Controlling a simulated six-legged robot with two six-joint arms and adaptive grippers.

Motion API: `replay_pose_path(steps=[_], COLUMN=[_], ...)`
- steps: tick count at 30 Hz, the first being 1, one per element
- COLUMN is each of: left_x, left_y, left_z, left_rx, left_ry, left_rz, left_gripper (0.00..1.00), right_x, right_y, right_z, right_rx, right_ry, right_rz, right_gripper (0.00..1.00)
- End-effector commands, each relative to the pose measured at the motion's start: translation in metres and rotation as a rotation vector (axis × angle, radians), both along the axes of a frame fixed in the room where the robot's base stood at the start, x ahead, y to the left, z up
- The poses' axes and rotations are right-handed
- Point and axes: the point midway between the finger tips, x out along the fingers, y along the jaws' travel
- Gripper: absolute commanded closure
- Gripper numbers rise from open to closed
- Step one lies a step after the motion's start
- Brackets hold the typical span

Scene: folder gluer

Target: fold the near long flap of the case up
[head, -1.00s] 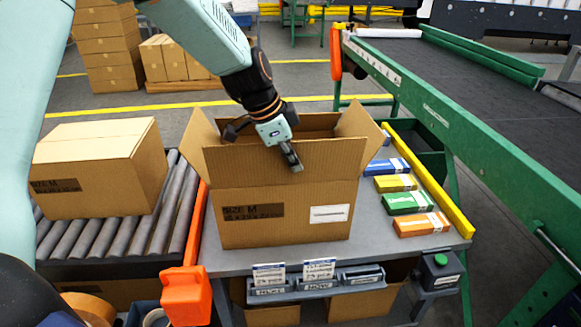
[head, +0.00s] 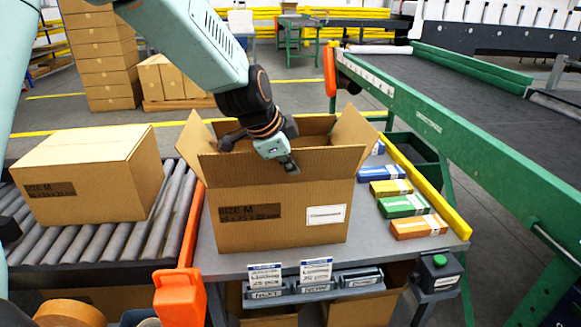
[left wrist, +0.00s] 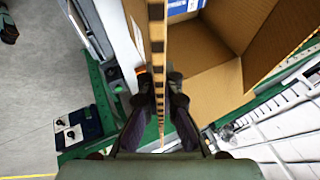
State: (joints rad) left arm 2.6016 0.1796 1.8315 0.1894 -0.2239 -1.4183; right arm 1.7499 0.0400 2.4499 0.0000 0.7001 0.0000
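The case (head: 235,228) is an open brown carton on the grey bench, with a dark size print and a white label on its front. Its near long flap (head: 225,167) stands roughly upright along the front. Its side flaps spread outward. My left gripper (head: 281,158) is at the top edge of the near flap, right of its middle, with one finger in front. In the left wrist view, the flap's edge (left wrist: 157,40) runs between the two fingers (left wrist: 160,88), which look closed against it. The part gripped is partly hidden. My right gripper is not in view.
A closed carton (head: 85,180) sits on the roller conveyor (head: 110,237) at left. Several coloured packets (head: 403,205) lie right of the case, beside a yellow rail (head: 430,192). A green-framed belt conveyor (head: 480,150) runs along the right. An orange post end (head: 180,295) stands front left.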

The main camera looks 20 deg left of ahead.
Motion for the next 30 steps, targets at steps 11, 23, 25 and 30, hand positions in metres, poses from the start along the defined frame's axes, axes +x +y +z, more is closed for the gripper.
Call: replay_pose_path(steps=[11,23,25,30], left_x=[0.0005,-0.0012,-0.0012,-0.002], left_y=[0.0007,-0.0002,-0.0002,-0.0001], left_z=[0.0011,0.0005,0.0005,0.0021], left_rx=[0.002,0.002,0.002,0.001], left_ry=[-0.007,-0.004,-0.004,-0.005], left_rz=[0.001,0.001,0.001,0.001], left_gripper=[1.0,0.74,0.74,0.74], right_x=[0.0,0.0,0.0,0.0], right_y=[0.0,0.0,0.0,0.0], right_z=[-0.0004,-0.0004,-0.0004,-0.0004], right_rx=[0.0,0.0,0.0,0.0], right_ry=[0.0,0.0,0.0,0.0], right_rz=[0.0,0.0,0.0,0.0], right_gripper=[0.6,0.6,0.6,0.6])
